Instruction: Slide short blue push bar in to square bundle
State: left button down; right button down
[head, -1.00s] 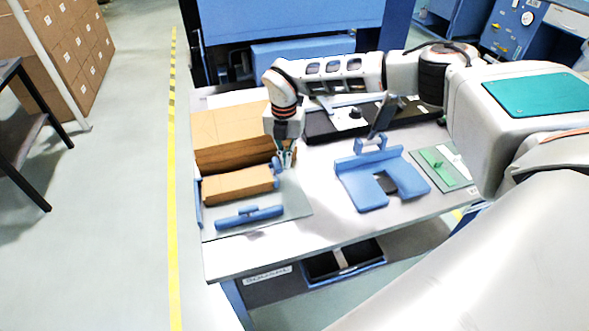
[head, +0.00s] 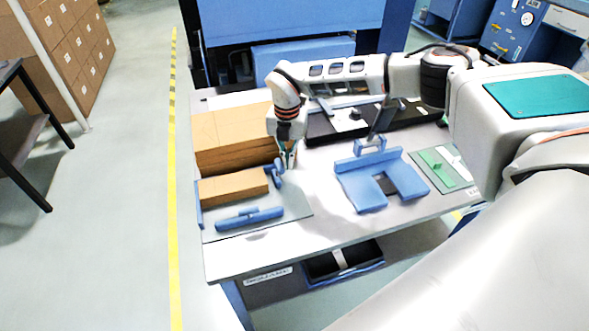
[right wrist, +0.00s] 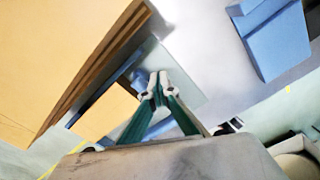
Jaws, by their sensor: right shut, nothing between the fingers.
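The short blue push bar (head: 274,174) stands on the grey squaring board (head: 293,205) at the right end of the small brown kraft bundle (head: 232,187). It looks close against that end, but contact cannot be made out. My right gripper (head: 288,163) is shut and empty, just right of the bar. In the right wrist view its fingertips (right wrist: 153,88) meet beside a blue piece (right wrist: 138,77), partly hidden by them. The bundle lies flat, its right end fairly even. My left gripper is not in view.
A longer blue bar (head: 249,218) with a handle lies along the board's front. A taller kraft stack (head: 230,135) stands behind the bundle. A blue U-shaped piece (head: 365,192) lies right of the board, with a green mat (head: 440,170) beyond. Table between is clear.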

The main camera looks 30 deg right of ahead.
jog(key=shift+s+d+p, duration=0.2)
jog(key=shift+d+p, duration=0.05)
jog(key=shift+d, duration=0.5)
jog(key=shift+s+d+p, duration=0.15)
jog(key=shift+d+p, duration=0.05)
jog(key=shift+d, duration=0.5)
jog(key=shift+s+d+p, duration=0.2)
jog(key=shift+d+p, duration=0.05)
jog(key=shift+d, duration=0.5)
notch_tip(320, 180, up, 7)
